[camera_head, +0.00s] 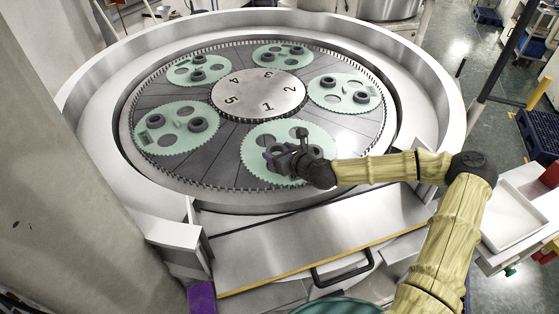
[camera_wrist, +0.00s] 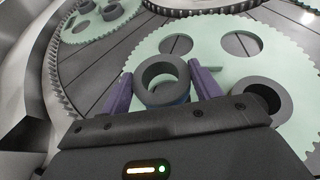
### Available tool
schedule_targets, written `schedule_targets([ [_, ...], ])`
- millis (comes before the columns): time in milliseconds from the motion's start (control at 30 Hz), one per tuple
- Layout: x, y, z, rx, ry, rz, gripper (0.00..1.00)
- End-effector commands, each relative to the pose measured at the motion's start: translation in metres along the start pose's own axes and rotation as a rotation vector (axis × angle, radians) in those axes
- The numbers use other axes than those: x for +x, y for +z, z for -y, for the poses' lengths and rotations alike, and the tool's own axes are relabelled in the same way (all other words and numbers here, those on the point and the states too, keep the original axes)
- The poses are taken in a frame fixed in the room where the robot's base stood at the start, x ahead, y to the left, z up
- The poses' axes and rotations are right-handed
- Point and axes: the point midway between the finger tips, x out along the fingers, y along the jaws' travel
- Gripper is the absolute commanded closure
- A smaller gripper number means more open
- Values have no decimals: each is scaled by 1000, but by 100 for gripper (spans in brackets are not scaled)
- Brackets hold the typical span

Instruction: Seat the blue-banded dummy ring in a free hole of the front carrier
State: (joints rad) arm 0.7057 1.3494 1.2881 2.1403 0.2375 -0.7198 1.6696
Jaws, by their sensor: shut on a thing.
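The front carrier is a pale green toothed disc (camera_head: 256,139), also large in the wrist view (camera_wrist: 210,30). My gripper (camera_head: 272,156) is over it. In the wrist view its purple fingers (camera_wrist: 164,88) are shut on a dark grey ring (camera_wrist: 150,73), with a strip of blue low on its side. The ring's open bore faces the camera; I cannot tell how far its underside is from the carrier. Two empty holes (camera_wrist: 177,45) (camera_wrist: 241,43) show beyond it. Another dark ring (camera_wrist: 272,96) sits in a hole at right, also visible in the head view (camera_head: 302,132).
Other green carriers with dark rings, such as the left one (camera_head: 165,141) and right one (camera_head: 343,82), lie around the numbered centre plate (camera_head: 258,92). A raised pale rim (camera_head: 90,110) surrounds the plate. A white tray (camera_head: 518,213) stands at right.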

Motion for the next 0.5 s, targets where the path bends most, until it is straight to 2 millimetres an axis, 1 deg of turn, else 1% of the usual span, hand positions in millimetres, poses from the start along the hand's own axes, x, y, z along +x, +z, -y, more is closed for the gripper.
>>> schedule_targets([
  [133,0,1,-1,-2,1,2,76],
  [233,2,-3,-1,-1,2,2,76],
  [500,14,-32,-2,0,3,1,76],
])
